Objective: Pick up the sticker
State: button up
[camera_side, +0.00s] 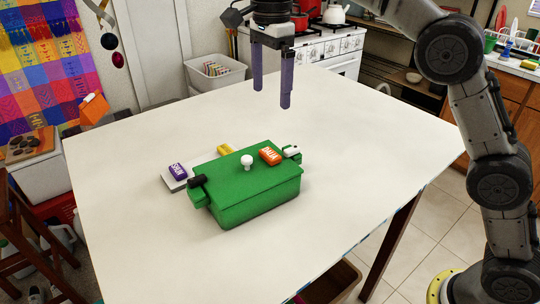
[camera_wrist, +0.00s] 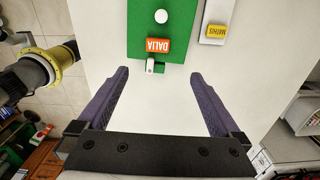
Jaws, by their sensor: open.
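No flat sticker is clearly identifiable; several small lettered blocks show. An orange block marked DALIA (camera_side: 270,156) lies on the lid of a green box (camera_side: 255,205); it also shows in the wrist view (camera_wrist: 152,46). A yellow block marked MATHIS (camera_wrist: 215,31) lies on a pale tray (camera_wrist: 204,40) beside the box. A purple block (camera_side: 179,173) lies at the tray's other end; its lettering is hard to read. My gripper (camera_side: 271,97) is open and empty, above the table behind the box. Its fingers (camera_wrist: 158,75) point toward the orange block, apart from it.
A white round knob (camera_side: 247,161) stands on the green lid. A black piece (camera_side: 197,182) and a white piece (camera_side: 290,149) sit at the box's two ends. The white table (camera_side: 130,150) is clear around the box. A stove and a white bin stand beyond the table.

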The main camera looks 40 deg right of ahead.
aim_at(270, 153)
jog(key=f, duration=1.4)
jog(key=shift+s+a+f, duration=0.1)
jog(key=shift+s+a, duration=0.1)
jog(key=shift+a, duration=0.05)
jog(key=c, duration=1.4)
